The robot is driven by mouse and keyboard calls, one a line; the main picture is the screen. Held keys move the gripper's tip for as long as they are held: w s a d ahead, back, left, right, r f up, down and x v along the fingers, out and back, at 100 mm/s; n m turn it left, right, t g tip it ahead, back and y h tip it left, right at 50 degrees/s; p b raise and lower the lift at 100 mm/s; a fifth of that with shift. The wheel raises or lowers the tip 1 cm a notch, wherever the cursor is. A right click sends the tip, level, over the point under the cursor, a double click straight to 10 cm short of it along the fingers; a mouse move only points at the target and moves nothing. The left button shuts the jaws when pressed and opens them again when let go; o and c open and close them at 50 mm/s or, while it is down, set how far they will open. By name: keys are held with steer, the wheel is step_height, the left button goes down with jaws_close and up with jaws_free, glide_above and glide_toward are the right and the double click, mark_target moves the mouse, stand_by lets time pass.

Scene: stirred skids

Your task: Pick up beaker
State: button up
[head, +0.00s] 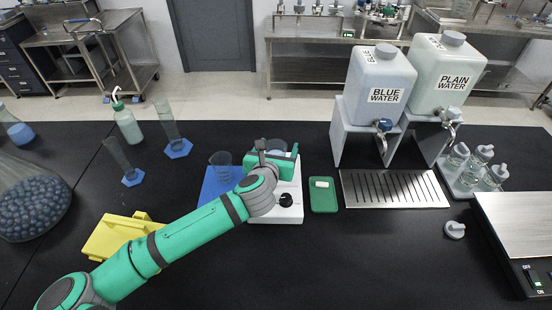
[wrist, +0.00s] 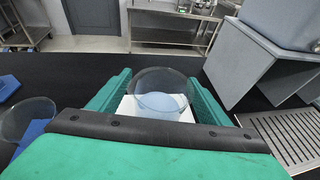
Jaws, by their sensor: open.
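A clear beaker (wrist: 163,92) with pale blue in its lower part stands on the white stirrer plate (head: 291,203). In the head view only the top of this beaker (head: 277,145) shows; my gripper hides the rest. My gripper (wrist: 162,84) is open, with one green finger on each side of the beaker. I cannot tell whether either finger touches the glass. A second beaker (head: 221,162), clear and seemingly empty, stands to the left on a blue mat (head: 213,190). It also shows at the left of the wrist view (wrist: 26,118).
A green tray (head: 323,202) with a small white bar lies right of the stirrer. Blue-water (head: 380,75) and plain-water (head: 446,72) tanks stand behind a drip grate (head: 394,189). Cylinders (head: 171,125), a wash bottle (head: 127,125) and a yellow object (head: 119,236) are left.

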steer(key=shift+w, duration=0.2)
steer(key=c, duration=1.3)
steer(key=shift+o, duration=0.2)
steer(key=shift+w, duration=0.15)
